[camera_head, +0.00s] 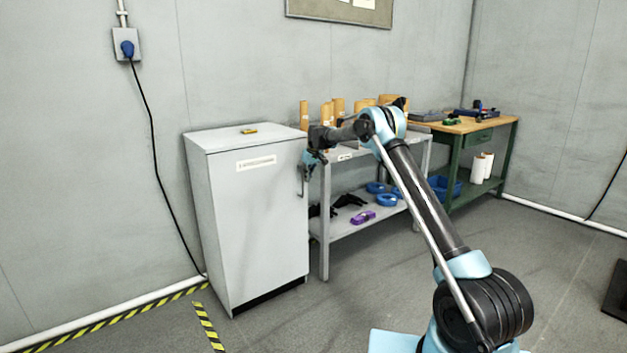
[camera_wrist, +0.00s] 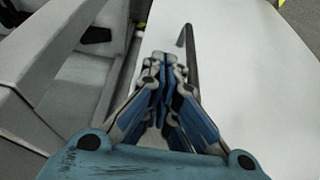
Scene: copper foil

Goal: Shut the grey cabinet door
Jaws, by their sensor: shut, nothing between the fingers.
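The grey cabinet (camera_head: 250,215) stands against the wall at the left in the head view. Its door (camera_head: 258,235) has a white label strip near the top and looks flush or nearly flush with the body; a small gap cannot be ruled out. My gripper (camera_head: 306,172) is at the door's upper right edge, by the handle. In the wrist view, my gripper (camera_wrist: 164,62) has its fingers together and empty. The thin handle bar (camera_wrist: 189,50) stands just beyond and right of the fingertips, and the pale door face (camera_wrist: 250,80) fills the right side. Contact cannot be told.
A grey shelf rack (camera_head: 325,225) with cardboard tubes on top stands close to the cabinet's right. A green workbench (camera_head: 490,125) is farther right. A small yellow item (camera_head: 249,131) lies on the cabinet. The floor (camera_head: 340,310) before the cabinet is clear.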

